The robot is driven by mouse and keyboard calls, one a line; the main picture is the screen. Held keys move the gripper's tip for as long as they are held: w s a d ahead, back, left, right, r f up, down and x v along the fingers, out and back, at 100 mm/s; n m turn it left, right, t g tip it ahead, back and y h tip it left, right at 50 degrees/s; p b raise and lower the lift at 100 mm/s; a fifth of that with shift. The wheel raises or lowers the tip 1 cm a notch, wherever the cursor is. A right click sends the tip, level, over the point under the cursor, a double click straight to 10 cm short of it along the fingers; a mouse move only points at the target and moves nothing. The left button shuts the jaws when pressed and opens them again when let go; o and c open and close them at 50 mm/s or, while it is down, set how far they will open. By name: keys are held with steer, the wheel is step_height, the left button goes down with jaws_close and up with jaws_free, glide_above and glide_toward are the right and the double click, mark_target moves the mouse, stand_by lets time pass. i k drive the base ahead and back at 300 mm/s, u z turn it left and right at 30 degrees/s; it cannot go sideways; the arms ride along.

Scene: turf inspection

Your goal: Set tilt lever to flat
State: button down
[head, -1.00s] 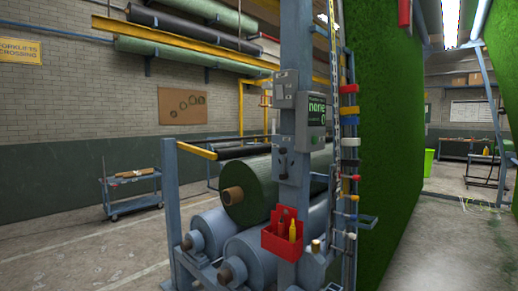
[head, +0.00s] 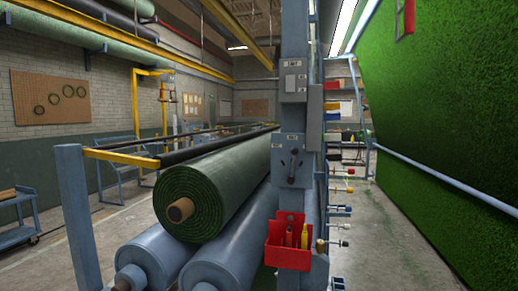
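A blue-grey steel post (head: 294,120) stands in the middle of the head view. A plate with a small dark lever (head: 292,160) is on its front, at about mid-height; I cannot read its label, so I cannot tell whether this is the tilt lever. A grey switch box (head: 293,80) sits higher on the post. Several small levers or handles with coloured ends (head: 341,190) stick out to the right behind the post. A large green turf sheet (head: 450,110) slopes at the right. My gripper is not in view.
A red tool holder (head: 289,252) hangs low on the post. A green turf roll (head: 215,185) lies on blue-grey rollers (head: 150,262) left of the post. A blue rail (head: 445,180) crosses the turf sheet. Bare floor (head: 400,245) shows at right.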

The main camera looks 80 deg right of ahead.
mark_target(294, 151)
steer(key=z, duration=0.55)
steer(key=i, duration=0.95)
steer(key=z, duration=0.95)
